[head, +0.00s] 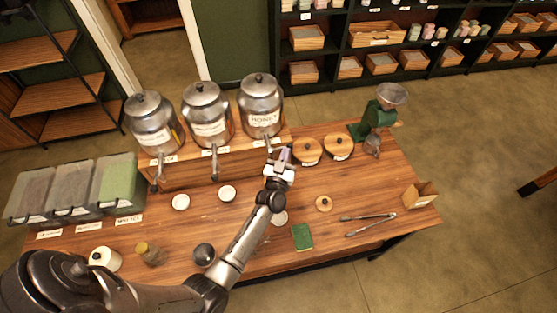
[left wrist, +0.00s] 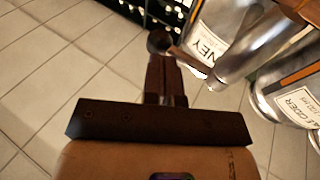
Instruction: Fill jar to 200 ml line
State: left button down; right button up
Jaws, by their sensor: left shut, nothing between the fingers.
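The honey dispenser (head: 261,108), a metal canister labelled HONEY, stands rightmost of three on a wooden stand. It also shows in the left wrist view (left wrist: 222,33), with part of its label. My left gripper (head: 279,155) is shut and empty in front of this dispenser, near its tap. In the left wrist view the closed fingers (left wrist: 164,72) point at a dark round knob (left wrist: 160,42) on the tap; I cannot tell whether they touch. A pale round item (head: 281,217) sits beside my left forearm, partly hidden; I cannot tell if it is the jar. No 200 ml line is readable.
Two other dispensers (head: 207,115) (head: 153,125) stand left of honey. Wooden-lidded pots (head: 307,151), a green grinder (head: 377,118), tongs (head: 367,218) and a green sponge (head: 302,237) are right. White dishes (head: 181,202) (head: 227,194) and bins (head: 75,190) are left.

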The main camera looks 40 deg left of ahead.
pick_arm(q)
jog(key=shift+s+d+f+p, duration=0.1)
jog(key=shift+s+d+p, duration=0.15)
jog(key=shift+s, duration=0.25)
jog(key=p+v, duration=0.3)
jog(key=v, duration=0.9)
jog(key=shift+s, duration=0.3)
jog(key=shift+d+f, duration=0.1)
jog(key=shift+f, duration=0.05)
